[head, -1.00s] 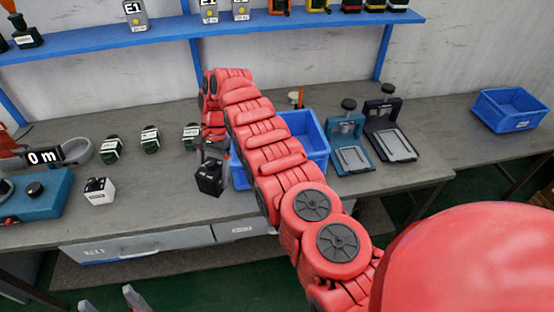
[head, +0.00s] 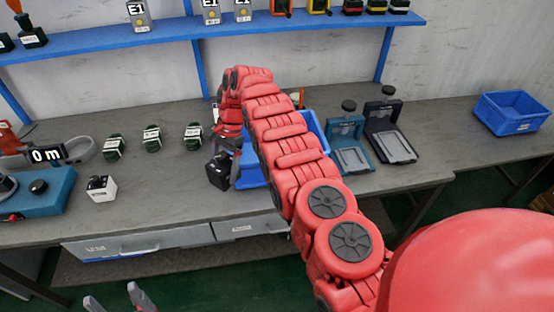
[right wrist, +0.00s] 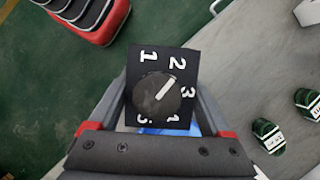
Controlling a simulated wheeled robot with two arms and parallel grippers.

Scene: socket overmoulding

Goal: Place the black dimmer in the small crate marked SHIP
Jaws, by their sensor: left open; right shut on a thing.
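The black dimmer (head: 217,173) is a black block, held above the bench just left of a blue crate (head: 253,172). In the right wrist view the dimmer (right wrist: 160,70) shows a round dial and white numbers. My right gripper (head: 224,155) is shut on it; in the right wrist view its fingers (right wrist: 160,112) flank the block. My right arm hides much of that crate. Another blue crate (head: 512,112) with a white label stands at the far right; I cannot read either crate's marking. My left gripper (head: 121,299) is open and empty at the bottom left, in front of the bench.
Several dark green pieces (head: 152,138) and a white block (head: 101,188) stand on the bench left of the dimmer. A teal fixture (head: 349,140) and a black fixture (head: 388,130) stand right of the near crate. A blue shelf (head: 230,27) runs above.

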